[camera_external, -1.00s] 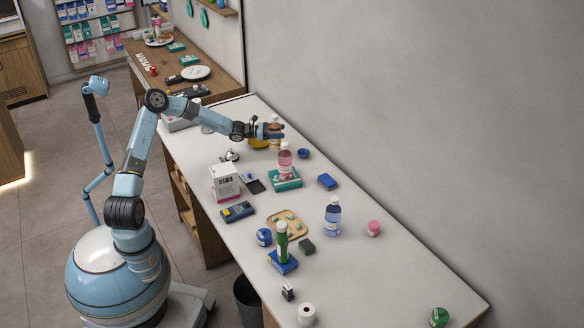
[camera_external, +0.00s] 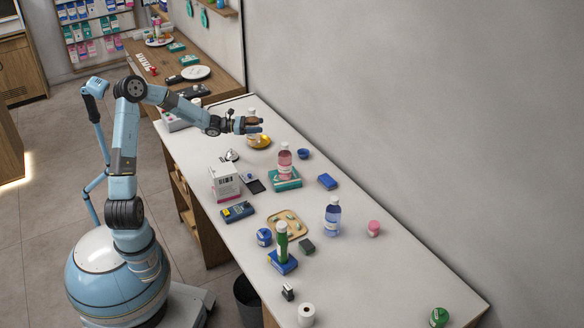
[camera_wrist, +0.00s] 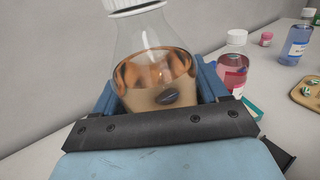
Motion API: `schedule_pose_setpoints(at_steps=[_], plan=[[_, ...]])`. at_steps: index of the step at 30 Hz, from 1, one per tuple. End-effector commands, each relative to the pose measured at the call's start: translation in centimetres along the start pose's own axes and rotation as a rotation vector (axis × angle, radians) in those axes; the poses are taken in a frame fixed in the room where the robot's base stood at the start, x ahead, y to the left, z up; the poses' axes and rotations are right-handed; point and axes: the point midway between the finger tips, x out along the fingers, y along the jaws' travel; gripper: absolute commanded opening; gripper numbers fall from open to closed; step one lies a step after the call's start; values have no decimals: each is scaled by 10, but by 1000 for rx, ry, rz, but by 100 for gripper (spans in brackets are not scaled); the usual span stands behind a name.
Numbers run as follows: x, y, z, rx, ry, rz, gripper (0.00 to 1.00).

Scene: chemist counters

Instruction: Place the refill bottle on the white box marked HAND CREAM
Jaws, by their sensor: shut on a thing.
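My gripper (camera_external: 250,126) is shut on a clear bottle (camera_external: 252,113) with a white cap and brownish-amber contents, probably the refill bottle. The bottle is upright in the external view and fills the upper middle of the wrist view (camera_wrist: 158,75), its lower part between the jaws. A white box (camera_external: 225,179) with a pink lower edge stands nearer, on the counter's left side. Its lettering is too small to read. My gripper is beyond it and apart from it.
A pink bottle (camera_external: 285,163) stands on a teal box (camera_external: 285,184) right of the white box. A dark tray (camera_external: 254,184), a blue device (camera_external: 238,212) and a small silver bell (camera_external: 231,156) lie around the white box. The wall borders the counter's right side.

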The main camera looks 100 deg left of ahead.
Motion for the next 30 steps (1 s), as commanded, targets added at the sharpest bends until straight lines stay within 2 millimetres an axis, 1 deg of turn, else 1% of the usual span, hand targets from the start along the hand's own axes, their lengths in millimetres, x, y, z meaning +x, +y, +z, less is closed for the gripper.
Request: schedule_pose_setpoints(at_steps=[2, 5, 8, 12, 14, 15, 17, 18, 20, 21, 24, 26, 27, 30], plan=[[-6, 7, -2, 1, 1, 24, 18], [-17, 24, -9, 1, 1, 81, 18], [-36, 53, -18, 1, 2, 174, 18], [-72, 97, -27, 4, 3, 328, 18], [-90, 115, -30, 2, 3, 394, 18], [-102, 127, -30, 3, 2, 438, 18], [-121, 143, -30, 5, 2, 503, 18], [-134, 154, -29, 5, 2, 546, 18], [-154, 169, -28, 5, 3, 608, 18], [-167, 178, -25, 5, 3, 649, 18], [-201, 198, -17, 6, 2, 745, 18], [-220, 207, -9, 6, 1, 794, 18], [-233, 212, -4, 6, 0, 825, 18], [-261, 218, 16, 7, -1, 882, 18]])
